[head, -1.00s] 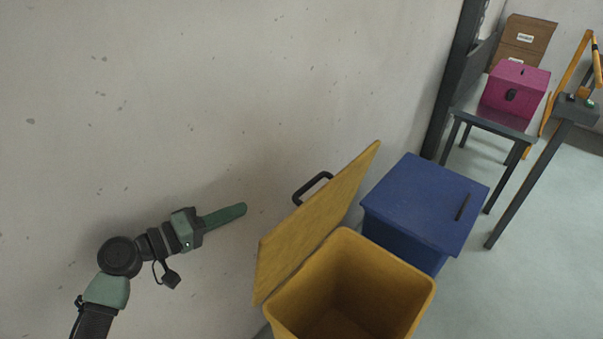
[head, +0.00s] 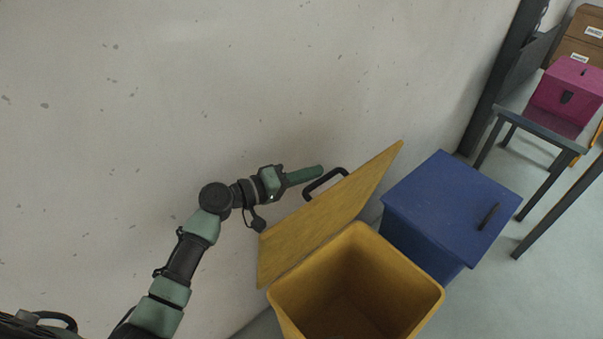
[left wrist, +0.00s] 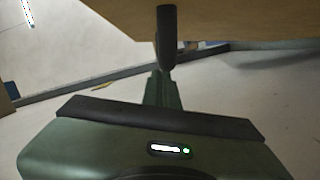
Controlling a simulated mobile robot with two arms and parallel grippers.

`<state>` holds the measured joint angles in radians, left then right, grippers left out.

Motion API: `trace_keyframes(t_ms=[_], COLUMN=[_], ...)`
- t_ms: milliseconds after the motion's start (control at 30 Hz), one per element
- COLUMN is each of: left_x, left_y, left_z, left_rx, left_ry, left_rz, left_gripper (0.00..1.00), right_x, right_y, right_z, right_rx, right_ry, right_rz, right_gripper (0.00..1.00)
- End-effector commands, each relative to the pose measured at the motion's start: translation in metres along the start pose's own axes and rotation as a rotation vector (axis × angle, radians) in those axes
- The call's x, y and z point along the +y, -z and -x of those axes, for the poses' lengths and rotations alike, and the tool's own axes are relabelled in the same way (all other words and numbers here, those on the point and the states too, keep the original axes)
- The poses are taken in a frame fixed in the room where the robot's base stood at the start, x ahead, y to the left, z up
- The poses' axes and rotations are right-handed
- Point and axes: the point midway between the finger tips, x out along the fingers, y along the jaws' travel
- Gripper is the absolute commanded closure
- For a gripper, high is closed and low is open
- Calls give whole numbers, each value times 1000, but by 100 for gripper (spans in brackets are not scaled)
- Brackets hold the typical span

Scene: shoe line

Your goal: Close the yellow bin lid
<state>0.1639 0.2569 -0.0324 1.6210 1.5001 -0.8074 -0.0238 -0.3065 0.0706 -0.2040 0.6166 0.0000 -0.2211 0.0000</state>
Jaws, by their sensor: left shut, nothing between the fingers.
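The yellow bin (head: 400,305) stands low in the head view, its top open and its inside empty as far as I see. Its yellow lid (head: 335,215) is hinged up, tilted back toward the wall, with a dark handle (head: 325,183) on its back face. My left gripper (head: 318,171) is shut and empty, behind the lid at the handle. In the left wrist view the lid (left wrist: 220,20) spans the top, and the handle (left wrist: 166,38) hangs just ahead of my shut fingers (left wrist: 161,85). I cannot tell whether they touch. My right gripper is not in view.
A blue bin (head: 450,210) with a shut lid stands right beside the yellow bin. The wall (head: 200,90) is close behind the lid and my left arm. A pink box (head: 570,90) sits on a dark table at the far right. Floor is clear at lower right.

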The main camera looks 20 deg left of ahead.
Motion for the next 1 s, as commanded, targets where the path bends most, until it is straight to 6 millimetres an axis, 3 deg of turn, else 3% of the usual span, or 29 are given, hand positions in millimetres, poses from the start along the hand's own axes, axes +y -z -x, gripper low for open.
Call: trace_keyframes(t_ms=[367, 567, 767, 1000], left_x=[0, 6, 20, 29], left_y=[-1, -15, -50, -114], left_z=[-1, -4, -12, -27], left_rx=[-1, -4, -5, -6], left_ry=[1, 9, 33, 80], left_rz=[-2, -37, -141, -343], left_gripper=[100, 100, 100, 100], right_x=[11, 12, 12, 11], right_y=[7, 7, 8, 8], right_z=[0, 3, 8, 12], right_rx=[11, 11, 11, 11], right_ry=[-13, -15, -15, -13], right_rz=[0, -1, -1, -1], right_gripper=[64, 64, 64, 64])
